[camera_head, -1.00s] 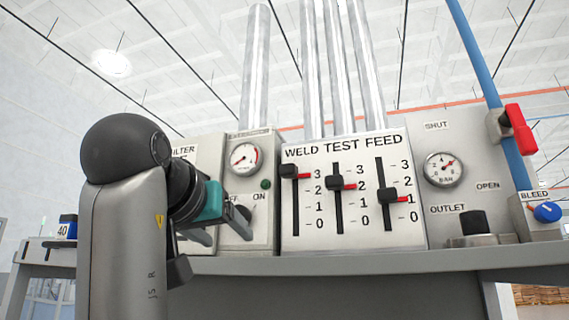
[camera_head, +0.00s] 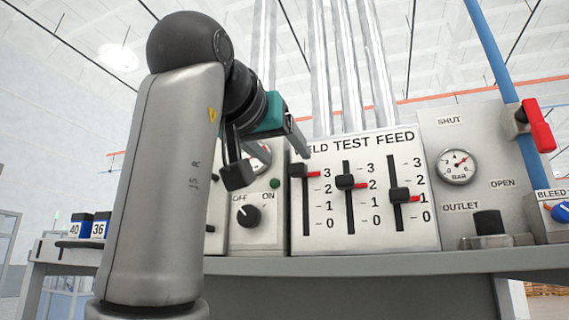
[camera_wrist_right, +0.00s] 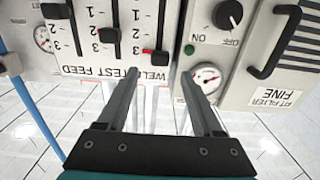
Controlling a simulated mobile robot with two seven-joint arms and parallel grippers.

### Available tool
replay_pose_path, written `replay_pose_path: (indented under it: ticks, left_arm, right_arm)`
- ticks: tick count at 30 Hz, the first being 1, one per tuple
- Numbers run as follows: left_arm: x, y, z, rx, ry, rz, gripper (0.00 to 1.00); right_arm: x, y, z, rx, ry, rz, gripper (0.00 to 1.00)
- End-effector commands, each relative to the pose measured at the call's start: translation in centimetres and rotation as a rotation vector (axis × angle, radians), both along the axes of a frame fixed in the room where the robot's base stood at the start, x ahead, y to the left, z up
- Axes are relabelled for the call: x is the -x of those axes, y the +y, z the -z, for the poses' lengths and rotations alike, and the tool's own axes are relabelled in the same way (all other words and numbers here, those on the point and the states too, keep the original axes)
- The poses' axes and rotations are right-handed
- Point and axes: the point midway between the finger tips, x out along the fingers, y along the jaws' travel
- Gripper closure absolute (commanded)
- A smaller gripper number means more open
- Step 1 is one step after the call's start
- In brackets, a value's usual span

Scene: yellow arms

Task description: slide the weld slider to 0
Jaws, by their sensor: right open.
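The weld slider (camera_head: 298,170) is a black knob with a red pointer at the 3 mark, at the top of the leftmost slot on the white panel (camera_head: 325,240). In the right wrist view, which is upside down, the weld slider (camera_wrist_right: 155,52) shows ahead between the finger lines. My right gripper (camera_head: 300,146) is just above the panel's upper left corner, its finger partly covering the WELD label. In the wrist view my right gripper (camera_wrist_right: 160,76) is open and empty, its fingers apart and not on the knob. My left gripper is out of view.
The test slider (camera_head: 345,182) stands near 2 and the feed slider (camera_head: 399,195) near 1, both close to the right. An OFF/ON knob (camera_head: 248,215) and a gauge (camera_wrist_right: 207,78) are beside the panel. Vertical pipes (camera_head: 380,80) rise behind it.

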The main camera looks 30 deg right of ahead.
Motion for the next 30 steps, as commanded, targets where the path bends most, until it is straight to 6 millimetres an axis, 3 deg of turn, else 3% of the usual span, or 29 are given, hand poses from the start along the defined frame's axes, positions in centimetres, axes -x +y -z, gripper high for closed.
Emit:
replay_pose_path:
  ticks: [9, 23, 30]
  left_arm:
    - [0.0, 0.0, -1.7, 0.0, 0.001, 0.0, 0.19]
    - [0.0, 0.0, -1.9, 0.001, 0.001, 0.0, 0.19]
    - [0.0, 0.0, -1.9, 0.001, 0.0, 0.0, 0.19]
  right_arm:
    - [-3.6, -4.3, -0.1, 0.001, 0.002, 0.002, 0.32]
    - [-4.5, -5.2, 0.0, 0.001, -0.001, -0.001, 0.32]
    - [-4.5, -5.2, 0.0, 0.001, -0.001, -0.001, 0.59]
